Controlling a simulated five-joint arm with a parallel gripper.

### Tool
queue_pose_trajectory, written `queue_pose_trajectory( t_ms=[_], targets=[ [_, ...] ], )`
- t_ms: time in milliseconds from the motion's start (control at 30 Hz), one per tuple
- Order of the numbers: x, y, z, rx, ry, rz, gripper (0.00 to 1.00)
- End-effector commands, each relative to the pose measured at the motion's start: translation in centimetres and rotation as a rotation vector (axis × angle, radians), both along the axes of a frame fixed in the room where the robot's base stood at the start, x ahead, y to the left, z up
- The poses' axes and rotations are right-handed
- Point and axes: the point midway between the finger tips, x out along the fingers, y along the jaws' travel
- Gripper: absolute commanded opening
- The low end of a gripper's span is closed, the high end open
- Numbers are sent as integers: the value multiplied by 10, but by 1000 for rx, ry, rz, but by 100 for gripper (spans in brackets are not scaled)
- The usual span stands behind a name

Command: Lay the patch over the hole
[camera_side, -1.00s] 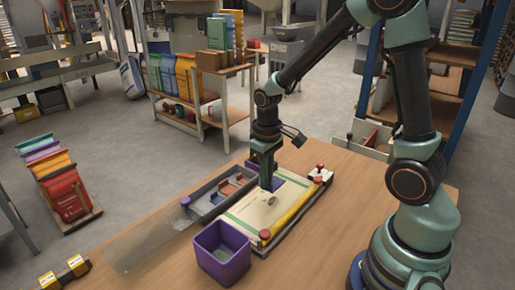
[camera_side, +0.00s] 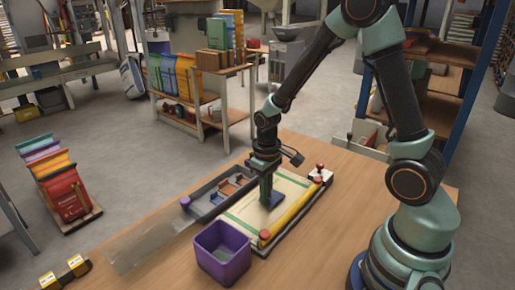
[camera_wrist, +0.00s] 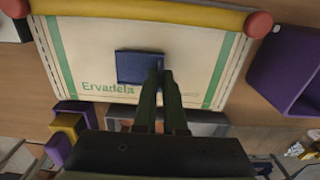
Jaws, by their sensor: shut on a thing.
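The cream sack (camera_side: 243,214) lies flat on the wooden table, with green stripes and the print "Ervadela"; it also shows in the wrist view (camera_wrist: 88,50). The dark blue patch (camera_wrist: 132,67) is at the middle of the sack, and in the side view the patch (camera_side: 278,199) shows beside my fingers. My gripper (camera_wrist: 160,74) points down with its fingers close together on the patch's right part; it also shows in the side view (camera_side: 266,199). The patch appears to be at the sack's surface. The hole is not visible now.
A yellow bar (camera_side: 296,212) with red ends runs along one edge of the sack. An open purple bin (camera_side: 222,265) stands at the sack's front. A grey tray (camera_side: 207,210) with brown pieces lies on the far side. Bare table (camera_side: 355,205) lies to the right.

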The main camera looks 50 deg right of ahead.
Motion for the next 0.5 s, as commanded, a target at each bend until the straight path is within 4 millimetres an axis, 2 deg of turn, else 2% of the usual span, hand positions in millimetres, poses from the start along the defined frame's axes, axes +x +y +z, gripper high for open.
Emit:
queue_pose_trajectory(
  t_ms=[500],
  targets=[
    [0, 0, -8, 0, 1, 0, 0]
  ],
)
